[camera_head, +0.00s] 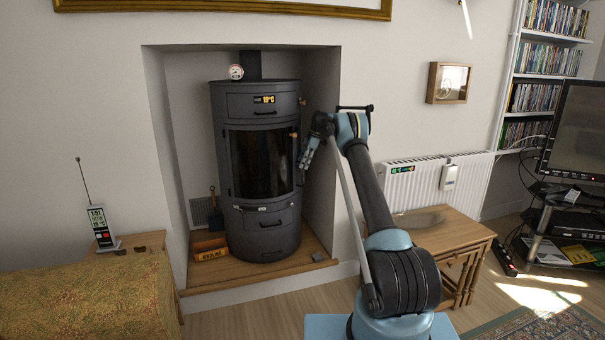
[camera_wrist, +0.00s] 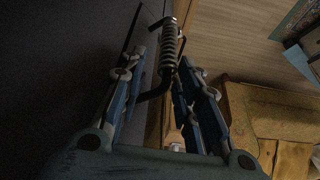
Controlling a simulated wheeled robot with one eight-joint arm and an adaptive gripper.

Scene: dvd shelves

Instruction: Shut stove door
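The dark grey round stove (camera_head: 256,215) stands in the wall alcove. Its curved glass door (camera_head: 262,163) faces forward in the head view and looks closed or nearly so; any small gap is hard to tell. My gripper (camera_head: 304,165) is at the right edge of the door, pointing down. In the wrist view, the door handle, with a coiled spring grip (camera_wrist: 168,48) on a bent black rod, lies between the two fingers of my gripper (camera_wrist: 162,65). The fingers are apart, with no clear squeeze on the handle. A dark surface fills the left of that view.
The alcove's right wall (camera_head: 322,150) is close to my gripper. A wooden hearth (camera_head: 265,273) holds a kindling box (camera_head: 210,250). A wooden side table (camera_head: 440,235) stands below a white radiator (camera_head: 425,185) at right. A patterned ottoman (camera_head: 90,300) is at left.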

